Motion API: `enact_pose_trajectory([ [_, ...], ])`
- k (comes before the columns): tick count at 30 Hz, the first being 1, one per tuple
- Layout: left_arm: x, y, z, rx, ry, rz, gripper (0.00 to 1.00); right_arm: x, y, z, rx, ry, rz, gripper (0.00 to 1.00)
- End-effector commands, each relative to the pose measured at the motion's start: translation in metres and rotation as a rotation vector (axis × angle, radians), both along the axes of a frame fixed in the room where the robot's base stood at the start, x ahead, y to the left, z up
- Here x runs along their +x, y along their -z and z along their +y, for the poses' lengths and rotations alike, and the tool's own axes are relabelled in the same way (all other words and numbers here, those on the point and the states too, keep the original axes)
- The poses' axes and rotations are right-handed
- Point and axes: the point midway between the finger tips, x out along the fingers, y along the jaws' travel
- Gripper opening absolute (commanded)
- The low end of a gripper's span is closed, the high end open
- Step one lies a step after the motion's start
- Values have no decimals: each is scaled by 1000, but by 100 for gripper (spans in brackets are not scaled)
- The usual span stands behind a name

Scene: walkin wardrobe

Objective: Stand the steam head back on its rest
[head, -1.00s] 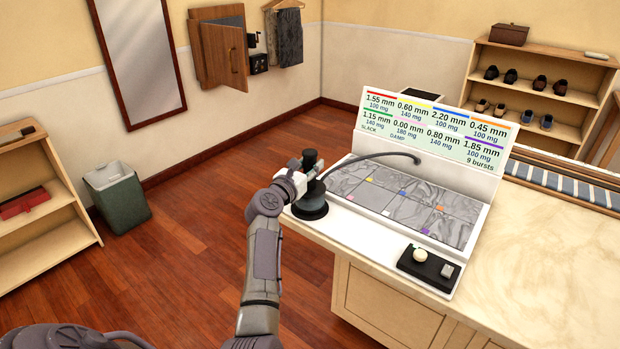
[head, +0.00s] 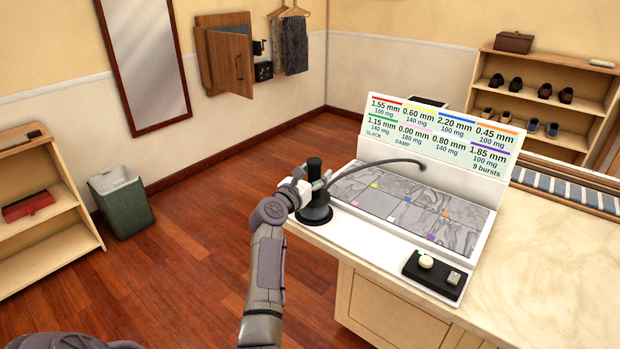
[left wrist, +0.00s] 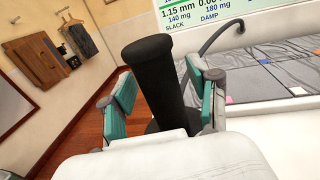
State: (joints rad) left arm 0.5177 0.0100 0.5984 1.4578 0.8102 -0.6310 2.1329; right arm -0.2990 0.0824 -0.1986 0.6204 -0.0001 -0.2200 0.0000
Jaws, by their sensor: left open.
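The steam head, with a black upright handle (head: 314,170) and a wide dark round base (head: 315,214), stands at the left end of the white press console (head: 385,232). The handle also fills the middle of the left wrist view (left wrist: 158,85). My left gripper (head: 314,188) is open, with its teal-padded fingers (left wrist: 160,98) on either side of the handle. Visible gaps separate the pads from the handle. The base is partly hidden by my gripper, and I cannot make out a separate rest under it. My right gripper is not in view.
A dark hose (head: 395,162) arches over the grey cloth panels (head: 385,205) beside the steam head. A sign board (head: 440,130) stands behind them. A black control box (head: 436,273) sits at the front right. Open floor (head: 205,260) lies left of the counter.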

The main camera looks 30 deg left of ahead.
Motion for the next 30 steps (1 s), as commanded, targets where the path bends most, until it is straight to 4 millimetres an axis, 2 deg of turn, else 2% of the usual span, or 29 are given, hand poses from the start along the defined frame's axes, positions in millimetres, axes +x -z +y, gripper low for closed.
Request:
enact_pose_trajectory([
  [5,-19,-2,-2,0,0,-1,60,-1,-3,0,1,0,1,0],
  [12,-71,-1,-5,2,-2,1,60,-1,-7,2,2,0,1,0],
  [18,-105,-1,-8,0,-1,0,60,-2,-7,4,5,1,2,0],
  [24,-119,-2,-9,1,-1,-1,60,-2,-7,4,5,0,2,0],
  [30,-120,-1,-10,6,0,0,60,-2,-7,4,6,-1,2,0],
])
